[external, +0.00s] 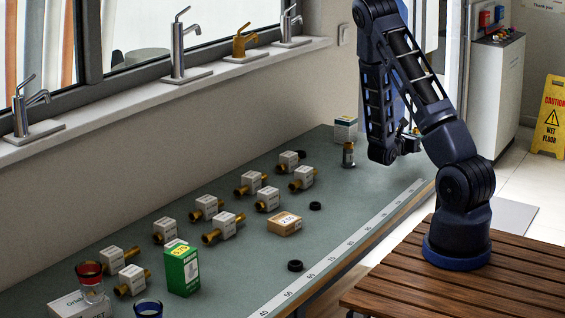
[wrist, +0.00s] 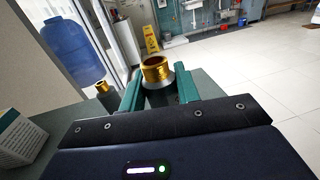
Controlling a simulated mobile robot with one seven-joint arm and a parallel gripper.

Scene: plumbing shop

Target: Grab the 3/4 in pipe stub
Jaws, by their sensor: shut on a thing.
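A pipe stub (wrist: 156,70) with a gold threaded end and a grey body stands between the two green fingers of my gripper (wrist: 159,90) in the wrist view. The fingers are shut on its body, and the threaded end rises above them. Its lower part is hidden, and I cannot read a size on it. In the external view my gripper (external: 410,138) is at the far end of the bench, largely hidden by my arm. A second stub (external: 348,155) stands upright on the bench, apart from the gripper; one also shows left of the fingers in the wrist view (wrist: 102,87).
A white and green box (external: 345,130) stands behind the second stub. Several boxed brass fittings (external: 250,183), a brown box (external: 284,224), black rings (external: 295,266) and a green box (external: 182,268) occupy the nearer bench (external: 250,280). A ruler strip (external: 345,250) runs along its edge.

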